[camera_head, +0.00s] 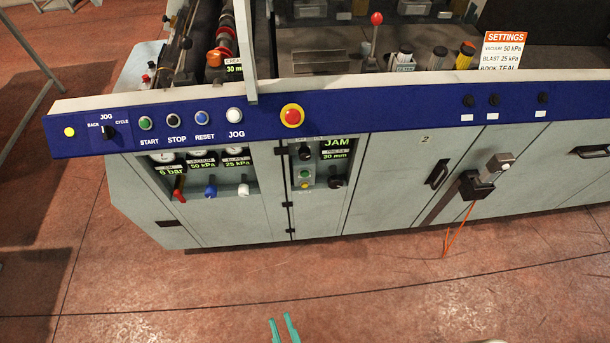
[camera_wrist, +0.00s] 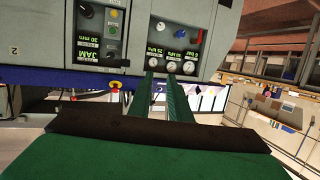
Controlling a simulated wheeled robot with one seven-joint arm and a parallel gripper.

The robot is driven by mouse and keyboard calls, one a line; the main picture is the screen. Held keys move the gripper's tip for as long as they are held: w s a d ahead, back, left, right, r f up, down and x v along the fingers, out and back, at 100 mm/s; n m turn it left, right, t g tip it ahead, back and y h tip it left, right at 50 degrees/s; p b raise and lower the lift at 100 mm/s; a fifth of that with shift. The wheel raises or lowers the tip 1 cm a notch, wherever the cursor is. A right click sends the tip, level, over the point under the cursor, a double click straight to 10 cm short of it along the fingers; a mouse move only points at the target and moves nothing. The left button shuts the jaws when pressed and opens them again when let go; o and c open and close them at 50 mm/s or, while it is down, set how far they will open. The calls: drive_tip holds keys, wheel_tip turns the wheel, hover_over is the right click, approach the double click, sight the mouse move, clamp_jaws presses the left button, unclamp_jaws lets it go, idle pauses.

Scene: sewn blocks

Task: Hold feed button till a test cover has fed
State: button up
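No button reads legibly as feed. A small recessed panel under the blue control panel holds a green button (camera_head: 304,174), a yellow button (camera_head: 304,185) and black knobs, beside a JAM display (camera_head: 335,148). This panel appears upside down in the wrist view, with its green button (camera_wrist: 113,30) at upper left. My gripper (camera_head: 280,319) shows at the bottom of the head view, over the floor and well apart from the machine. Its two green fingers (camera_wrist: 161,78) stand apart with nothing between them. I cannot identify a test cover in either view.
The blue control panel (camera_head: 380,112) carries START, STOP, RESET and JOG buttons and a red emergency stop (camera_head: 292,116). Gauges and a red lever (camera_head: 179,188) sit below it. An orange cable (camera_head: 458,232) hangs by a cabinet door. The floor (camera_head: 190,295) in front is clear.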

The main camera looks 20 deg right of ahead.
clamp_jaws()
idle(1.3)
drive_tip(key=shift+w, duration=0.15)
drive_tip(key=shift+s+d, duration=0.2)
